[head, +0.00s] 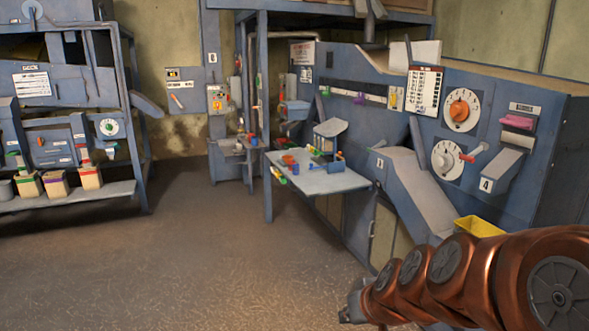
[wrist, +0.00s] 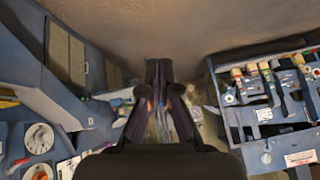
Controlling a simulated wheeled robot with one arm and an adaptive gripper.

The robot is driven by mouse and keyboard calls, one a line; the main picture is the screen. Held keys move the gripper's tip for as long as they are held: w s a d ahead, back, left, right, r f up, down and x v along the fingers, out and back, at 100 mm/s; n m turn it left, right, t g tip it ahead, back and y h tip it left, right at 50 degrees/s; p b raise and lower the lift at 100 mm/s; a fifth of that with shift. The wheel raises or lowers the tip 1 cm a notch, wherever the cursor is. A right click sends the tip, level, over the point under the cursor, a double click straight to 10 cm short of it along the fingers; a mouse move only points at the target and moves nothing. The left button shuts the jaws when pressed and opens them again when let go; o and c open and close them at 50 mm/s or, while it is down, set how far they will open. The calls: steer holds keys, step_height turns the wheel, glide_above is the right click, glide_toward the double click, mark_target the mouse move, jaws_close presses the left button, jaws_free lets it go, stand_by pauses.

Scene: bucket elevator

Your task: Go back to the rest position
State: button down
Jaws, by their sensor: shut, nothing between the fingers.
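My gripper (wrist: 158,72) shows in the wrist view with its two dark fingers together and nothing between them. In the head view my copper-coloured arm reaches in from the lower right, and my gripper (head: 350,308) is at its far end, low in the picture. It is over the brown floor (head: 230,265), apart from the machines and the small table. In the wrist view the fingers point to the floor (wrist: 200,40), and the fingertips look free of any object.
A blue machine with dials (head: 461,109) and a chute (head: 415,190) stands at right, a yellow bin (head: 479,227) below. A small work table (head: 325,182) juts out. A blue rack (head: 75,194) with several boxes stands at left. The floor between is clear.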

steer(key=s+d+f+m+g+h, duration=0.1)
steer(key=s+d+g, duration=0.2)
steer(key=s, duration=1)
steer(key=s+d+f+m+g+h, duration=0.1)
steer(key=s+d+g, duration=0.3)
steer(key=s, duration=1)
steer(key=shift+s+d+f+g+h, duration=0.2)
steer(key=shift+s+g+h, duration=0.1)
steer(key=shift+g+h, duration=0.3)
